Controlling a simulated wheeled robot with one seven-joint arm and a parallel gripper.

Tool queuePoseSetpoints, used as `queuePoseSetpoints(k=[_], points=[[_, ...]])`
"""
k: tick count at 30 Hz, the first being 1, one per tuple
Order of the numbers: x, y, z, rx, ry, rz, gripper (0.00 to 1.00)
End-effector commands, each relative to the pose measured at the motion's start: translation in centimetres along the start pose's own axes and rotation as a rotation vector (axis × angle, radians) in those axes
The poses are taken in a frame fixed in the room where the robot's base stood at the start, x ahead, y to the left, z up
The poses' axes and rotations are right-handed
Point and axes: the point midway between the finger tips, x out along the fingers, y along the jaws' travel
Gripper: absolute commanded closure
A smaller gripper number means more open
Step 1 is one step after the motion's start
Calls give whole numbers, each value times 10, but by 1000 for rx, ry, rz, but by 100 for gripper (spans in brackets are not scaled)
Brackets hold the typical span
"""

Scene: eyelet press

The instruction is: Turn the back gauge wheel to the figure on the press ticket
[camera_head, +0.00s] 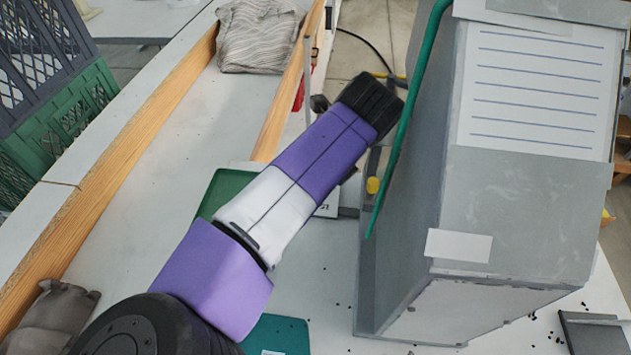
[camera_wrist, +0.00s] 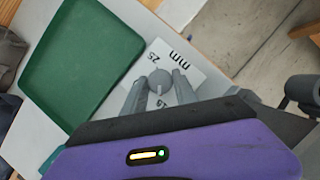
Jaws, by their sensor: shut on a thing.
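The back gauge wheel, a small round grey knob (camera_wrist: 160,82), sits on a white scale plate (camera_wrist: 191,72) marked "mm" in the wrist view. Figures "25" and a partly covered "15" show beside it. A pale mark on the knob points toward the bottom of the picture. My gripper (camera_wrist: 158,92) has a finger on each side of the knob and is shut on it. In the head view my arm hides the knob, and only an edge of the plate (camera_head: 328,206) shows. A lined white sheet (camera_head: 540,90) is on the grey press (camera_head: 400,180); I read no figure on it.
A green tray (camera_wrist: 85,60) lies beside the plate. A green bar (camera_head: 408,110) runs down the press's left side, near my wrist. A blank-looking white label (camera_head: 458,245) is low on the press. A wooden-edged channel (camera_head: 150,130) with a striped cloth (camera_head: 258,35) lies left.

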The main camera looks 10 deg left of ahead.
Motion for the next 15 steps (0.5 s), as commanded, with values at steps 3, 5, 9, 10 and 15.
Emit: queuePoseSetpoints(k=[3,5,9,10,15], points=[[1,0,-2,-23,4,13,100],[1,0,-2,-31,4,17,100],[1,0,-2,-40,5,20,100],[1,0,-2,-40,5,21,100],[1,0,-2,-40,6,20,100]])
